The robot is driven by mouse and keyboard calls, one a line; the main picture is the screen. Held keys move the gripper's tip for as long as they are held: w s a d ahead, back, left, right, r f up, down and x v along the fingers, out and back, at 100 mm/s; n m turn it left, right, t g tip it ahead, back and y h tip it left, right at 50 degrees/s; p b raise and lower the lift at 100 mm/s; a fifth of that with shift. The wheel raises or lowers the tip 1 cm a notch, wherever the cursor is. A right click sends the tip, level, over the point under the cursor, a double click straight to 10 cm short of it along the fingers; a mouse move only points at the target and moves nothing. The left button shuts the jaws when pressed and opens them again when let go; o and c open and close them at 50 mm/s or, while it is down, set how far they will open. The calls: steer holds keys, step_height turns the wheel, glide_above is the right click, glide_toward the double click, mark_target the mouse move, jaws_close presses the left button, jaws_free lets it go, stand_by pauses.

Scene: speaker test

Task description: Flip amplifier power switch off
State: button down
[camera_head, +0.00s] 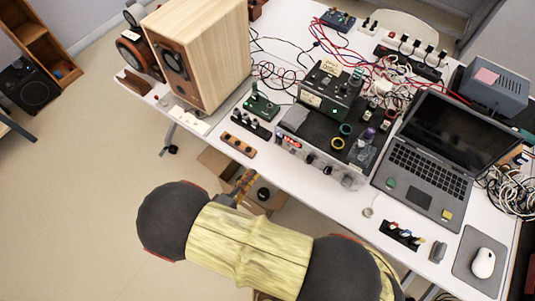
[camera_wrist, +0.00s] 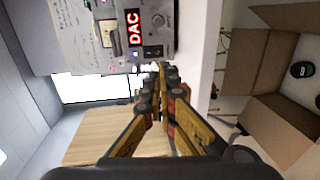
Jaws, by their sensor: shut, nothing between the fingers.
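The amplifier (camera_head: 345,178) is a silver-fronted box on the white table, with a lit red display and dark knobs on its front. In the wrist view, its front panel (camera_wrist: 108,40) shows sideways, with a red "DAC" display (camera_wrist: 132,28) and a round knob (camera_wrist: 158,20). A small dark switch (camera_wrist: 153,51) sits beside the display; its position is too small to tell. My gripper (camera_head: 246,178) is shut and empty at the table's front edge, left of the amplifier's front.
A wooden speaker (camera_head: 205,50) stands left on the table (camera_head: 275,50). A brown strip with dark knobs (camera_head: 238,144) lies near the front edge. A laptop (camera_head: 430,165) is right of the amplifier. Cables clutter the back. An open cardboard box (camera_wrist: 255,62) is below the table.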

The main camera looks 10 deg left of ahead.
mark_target(278, 141)
steer(key=b+x, duration=0.2)
steer(key=x, duration=1.2)
steer(key=shift+b, duration=0.4)
steer(key=f+t+b, duration=0.1)
steer(key=b, duration=0.2)
steer(key=shift+w+d+b, duration=0.3)
steer(key=shift+w+b, duration=0.05)
steer(key=shift+w, duration=0.05)
